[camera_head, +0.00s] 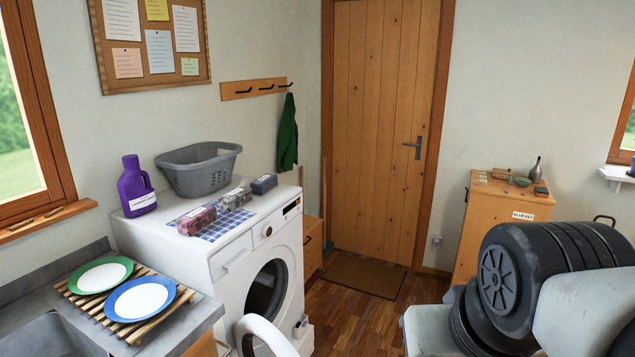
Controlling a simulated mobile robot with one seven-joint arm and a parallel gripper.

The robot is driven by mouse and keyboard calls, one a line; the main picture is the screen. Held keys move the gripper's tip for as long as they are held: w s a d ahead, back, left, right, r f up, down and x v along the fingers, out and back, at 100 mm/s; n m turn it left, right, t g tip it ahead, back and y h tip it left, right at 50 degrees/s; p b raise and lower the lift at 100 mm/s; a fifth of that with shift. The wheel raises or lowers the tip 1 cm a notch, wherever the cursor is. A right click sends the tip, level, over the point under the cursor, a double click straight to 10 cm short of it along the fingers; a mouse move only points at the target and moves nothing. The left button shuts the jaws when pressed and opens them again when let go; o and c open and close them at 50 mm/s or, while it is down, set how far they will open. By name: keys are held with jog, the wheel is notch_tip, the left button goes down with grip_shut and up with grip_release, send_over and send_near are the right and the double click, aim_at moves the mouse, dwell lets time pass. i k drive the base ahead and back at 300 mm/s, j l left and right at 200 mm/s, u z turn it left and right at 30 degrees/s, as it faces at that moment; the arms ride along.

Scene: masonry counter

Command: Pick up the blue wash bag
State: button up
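The reddish and grey bags lie on or beside a blue checked cloth (222,226). Part of my arm shows at the lower right, well away from the washing machine. My gripper is not in view, so I cannot see its state.
A grey laundry basket (199,178) and purple detergent bottle (137,188) stand behind the bags. The washer's round door (262,335) appears swung open in front. Plates lie on a wooden rack (135,331) at left. Wooden floor (355,318) shows between the washer and my arm.

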aim_at(264, 184)
jog(key=i+l+z, duration=0.25)
jog(key=i+l, duration=0.15)
jog(key=i+l+z, duration=0.25)
jog(key=i+l, duration=0.2)
jog(key=i+u, duration=0.35)
jog(key=i+l+u, duration=0.3)
jog(key=i, duration=0.2)
jog(key=i+l+u, duration=0.2)
jog(key=i+u, duration=0.35)
jog(key=u, duration=0.2)
jog(key=i+l+u, duration=0.15)
jog(key=u, duration=0.2)
jog(key=i+l+u, duration=0.1)
jog(key=u, duration=0.3)
jog(key=i+l+u, duration=0.2)
jog(key=u, duration=0.2)
jog(key=i+l+u, duration=0.1)
jog(key=i+u, duration=0.2)
jog(key=i+l+u, duration=0.3)
jog(key=i+j, duration=0.05)
jog(key=j, duration=0.05)
